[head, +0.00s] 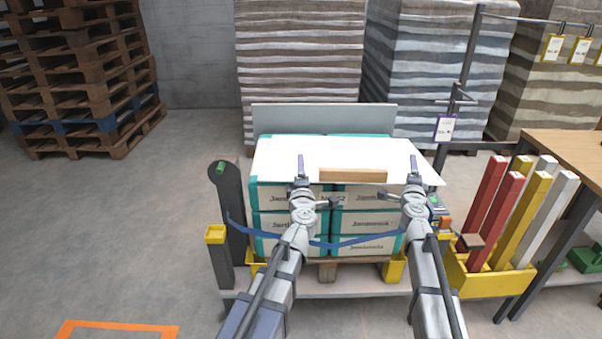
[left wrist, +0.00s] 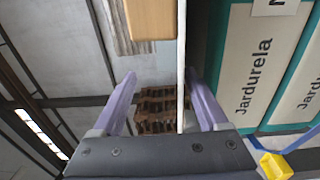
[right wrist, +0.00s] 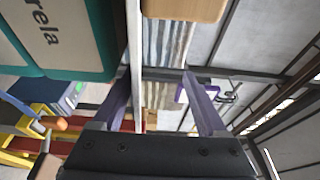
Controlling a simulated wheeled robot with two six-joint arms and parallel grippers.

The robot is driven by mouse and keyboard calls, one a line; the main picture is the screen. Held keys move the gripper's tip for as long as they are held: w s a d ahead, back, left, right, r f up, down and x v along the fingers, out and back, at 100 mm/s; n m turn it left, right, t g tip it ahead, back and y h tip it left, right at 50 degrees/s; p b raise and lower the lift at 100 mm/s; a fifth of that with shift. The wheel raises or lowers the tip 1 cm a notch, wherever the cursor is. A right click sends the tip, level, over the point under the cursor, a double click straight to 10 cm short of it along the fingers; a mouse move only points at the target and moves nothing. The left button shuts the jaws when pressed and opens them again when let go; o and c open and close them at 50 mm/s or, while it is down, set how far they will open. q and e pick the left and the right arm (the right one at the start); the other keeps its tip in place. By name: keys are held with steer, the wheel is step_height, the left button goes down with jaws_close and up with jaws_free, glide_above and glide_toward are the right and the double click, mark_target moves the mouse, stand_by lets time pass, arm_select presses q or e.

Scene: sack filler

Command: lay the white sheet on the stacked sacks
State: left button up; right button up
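The white sheet (head: 290,155) lies flat over the top of the stacked teal and white sacks (head: 365,222), its near right corner sticking out past them. In both wrist views it shows edge-on, close beside the sacks; I cannot tell if it touches them everywhere. A wooden block (head: 352,176) is on its upper face near the front edge. My left gripper (head: 301,165) is at the front edge, left of the block. Its fingers stand apart with the sheet's edge between them. My right gripper (head: 414,165) is right of the block, likewise open around the edge.
A grey panel (head: 325,117) stands behind the stack. A dark post (head: 228,205) stands at the left. A yellow bin (head: 490,278) with coloured bars and a wooden table (head: 570,150) are at the right. A blue strap (head: 345,242) hangs across the sacks' front.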

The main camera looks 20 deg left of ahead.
arm_select(q)
steer(key=w+a+f+b, duration=0.1)
steer(key=w+f+b, duration=0.3)
steer(key=f+b, duration=0.3)
stand_by(0.3)
steer(key=shift+w+a+b, duration=0.1)
steer(key=shift+b, duration=0.2)
steer(key=c, duration=1)
steer(key=o, duration=0.5)
steer(key=shift+c, duration=0.2)
steer(key=v, duration=1.3)
steer(key=shift+s+p, duration=0.35)
steer(key=shift+s, duration=0.05)
